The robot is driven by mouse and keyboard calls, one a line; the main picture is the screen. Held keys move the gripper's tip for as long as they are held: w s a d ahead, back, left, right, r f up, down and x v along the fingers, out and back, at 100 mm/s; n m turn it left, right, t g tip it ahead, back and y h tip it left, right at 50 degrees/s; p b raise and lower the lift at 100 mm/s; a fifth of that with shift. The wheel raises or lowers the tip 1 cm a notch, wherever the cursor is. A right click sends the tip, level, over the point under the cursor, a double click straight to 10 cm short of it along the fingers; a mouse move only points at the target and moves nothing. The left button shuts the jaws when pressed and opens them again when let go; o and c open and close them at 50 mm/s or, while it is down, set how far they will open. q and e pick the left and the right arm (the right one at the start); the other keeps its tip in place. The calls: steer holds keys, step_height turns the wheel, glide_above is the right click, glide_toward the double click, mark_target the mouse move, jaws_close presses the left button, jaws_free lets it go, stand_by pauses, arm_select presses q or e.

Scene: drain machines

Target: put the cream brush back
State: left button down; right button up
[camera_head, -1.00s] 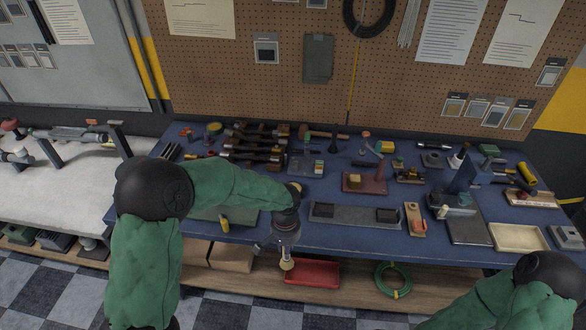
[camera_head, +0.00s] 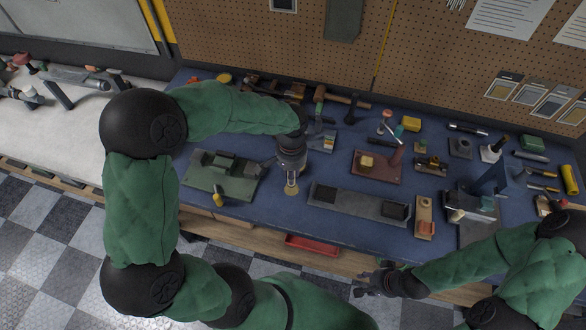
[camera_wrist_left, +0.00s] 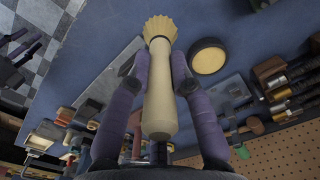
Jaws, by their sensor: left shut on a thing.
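My left gripper (camera_head: 291,176) is shut on the cream brush and holds it over the front part of the blue workbench. In the left wrist view the cream brush (camera_wrist_left: 160,95) lies between the two purple-sleeved fingers, with its ridged, flared head pointing away from the wrist. In the head view only a small part of the brush (camera_head: 292,190) shows below the fingertips. My right gripper (camera_head: 371,283) hangs at the front of the bench, low in the picture; its fingers are too small and dark to judge, and I see nothing clearly in it.
A green plate with a fixture (camera_head: 208,186) is left of the held brush. A long grey tray (camera_head: 352,204) is to its right. A maroon stand (camera_head: 380,168) and hammers (camera_head: 340,97) are farther back. A round dark tin (camera_wrist_left: 208,58) shows beside the brush in the wrist view.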

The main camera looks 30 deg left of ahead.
arm_select(q)
steer(key=shift+f+b, duration=2)
steer(key=shift+f, duration=1)
steer(key=shift+f+b, duration=0.45)
steer(key=shift+f, duration=0.15)
steer(key=c, duration=1)
jaws_free()
step_height(320, 180, up, 12)
steer(key=shift+w, duration=0.1)
